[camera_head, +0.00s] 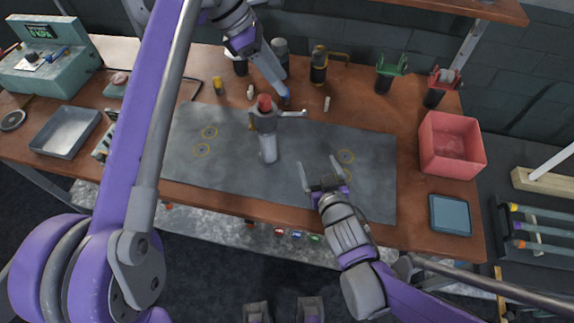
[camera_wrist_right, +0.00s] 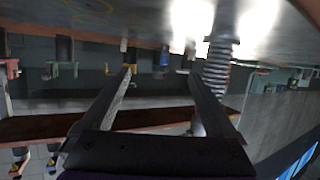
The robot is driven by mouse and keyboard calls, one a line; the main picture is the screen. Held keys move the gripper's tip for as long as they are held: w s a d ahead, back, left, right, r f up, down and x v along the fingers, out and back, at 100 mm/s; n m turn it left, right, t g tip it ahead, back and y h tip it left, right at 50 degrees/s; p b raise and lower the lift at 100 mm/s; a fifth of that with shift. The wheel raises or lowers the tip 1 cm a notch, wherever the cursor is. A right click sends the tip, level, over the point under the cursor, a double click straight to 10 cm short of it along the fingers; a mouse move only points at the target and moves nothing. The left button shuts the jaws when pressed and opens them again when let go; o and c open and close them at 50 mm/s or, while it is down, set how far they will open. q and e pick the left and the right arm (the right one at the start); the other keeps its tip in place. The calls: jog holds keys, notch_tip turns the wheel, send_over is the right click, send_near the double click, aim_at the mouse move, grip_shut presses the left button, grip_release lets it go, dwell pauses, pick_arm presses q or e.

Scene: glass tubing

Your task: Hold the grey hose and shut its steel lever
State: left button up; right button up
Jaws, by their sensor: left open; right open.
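The grey hose (camera_head: 268,151) stands on the dark mat (camera_head: 225,174) near its middle, with a darker fitting and a red top above it. The steel lever (camera_head: 292,113) sticks out to the right from the fitting. In the right wrist view a ribbed grey length, seemingly the hose (camera_wrist_right: 217,68), shows behind the right-hand finger. My left gripper (camera_head: 284,96) is behind the hose and apart from it; its fingers are seen nearly edge-on. My right gripper (camera_head: 318,162) is open and empty, right of the hose and apart from it; its fingers also show in the wrist view (camera_wrist_right: 158,80).
A red bin (camera_head: 451,146) and a blue tray (camera_head: 450,215) are on the right. Dark cylinders, one a yellow-banded cylinder (camera_head: 318,68), and small pieces stand along the back. A grey tray (camera_head: 66,133) and a teal device (camera_head: 45,72) are on the left.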

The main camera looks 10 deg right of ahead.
aim_at(271, 142)
jog(key=s+a+r+n+t+y, duration=0.1)
jog(key=a+r+n+t+y, duration=0.2)
jog(key=a+y, duration=0.35)
jog(key=shift+h, duration=0.65)
jog(key=x, duration=0.3)
jog(key=a+x, duration=0.1)
jog(key=x, duration=0.6)
jog(key=shift+a+f, duration=0.1)
jog(key=shift+a, duration=0.25)
grip_shut()
pick_arm(q)
jog(key=shift+c, duration=1.3)
jog(key=shift+w+a+r+m+y, duration=0.25)
jog(key=shift+a+r+m+y, duration=0.15)
jog(key=shift+a+r+m, duration=0.4)
grip_shut()
jog(key=shift+d+f, duration=0.1)
jog(key=shift+f, duration=0.05)
